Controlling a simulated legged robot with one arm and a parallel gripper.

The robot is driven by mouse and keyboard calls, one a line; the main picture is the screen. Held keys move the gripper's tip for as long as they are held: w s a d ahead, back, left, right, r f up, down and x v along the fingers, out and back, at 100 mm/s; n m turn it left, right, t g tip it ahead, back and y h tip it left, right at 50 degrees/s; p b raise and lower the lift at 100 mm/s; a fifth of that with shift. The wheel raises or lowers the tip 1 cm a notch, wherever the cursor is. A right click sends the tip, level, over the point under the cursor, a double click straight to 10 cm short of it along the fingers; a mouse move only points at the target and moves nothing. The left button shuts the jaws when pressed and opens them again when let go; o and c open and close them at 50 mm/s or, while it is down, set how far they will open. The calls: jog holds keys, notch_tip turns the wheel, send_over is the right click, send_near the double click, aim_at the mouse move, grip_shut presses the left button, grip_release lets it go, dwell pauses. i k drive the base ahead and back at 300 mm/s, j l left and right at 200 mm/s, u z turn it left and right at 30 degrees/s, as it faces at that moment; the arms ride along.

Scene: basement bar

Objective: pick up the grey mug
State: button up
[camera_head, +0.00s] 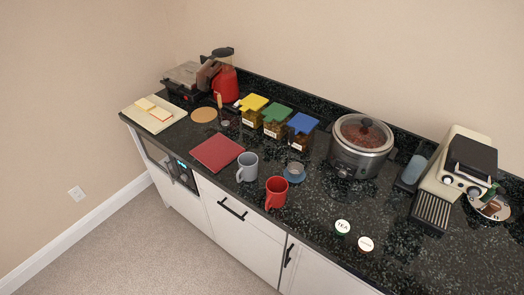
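The grey mug (248,167) stands upright on the black speckled counter (310,215), near its front edge. Its handle points to the lower left. A red mug (276,192) stands close by at its lower right, and a dark red board or mat (217,153) lies at its left. My gripper does not show in this view.
Jars with yellow, green and blue lids (302,132) stand behind the mugs. A steel slow cooker (361,146) and an espresso machine (459,170) stand to the right. Two round labelled lids (342,227) lie near the front edge. The floor (150,240) before the cabinets is clear.

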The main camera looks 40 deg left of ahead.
aim_at(248, 162)
jog(key=k+j+u, duration=0.15)
jog(key=u, duration=1.6)
jog(key=i+j+z, duration=0.2)
jog(key=j, duration=0.2)
jog(key=i+j+z, duration=0.1)
jog(key=j+z, duration=0.15)
jog(key=j, duration=0.2)
jog(key=j+z, duration=0.2)
jog(key=j, duration=0.25)
jog(key=i+j+z, duration=0.1)
jog(key=j+z, duration=0.15)
jog(key=j, duration=0.2)
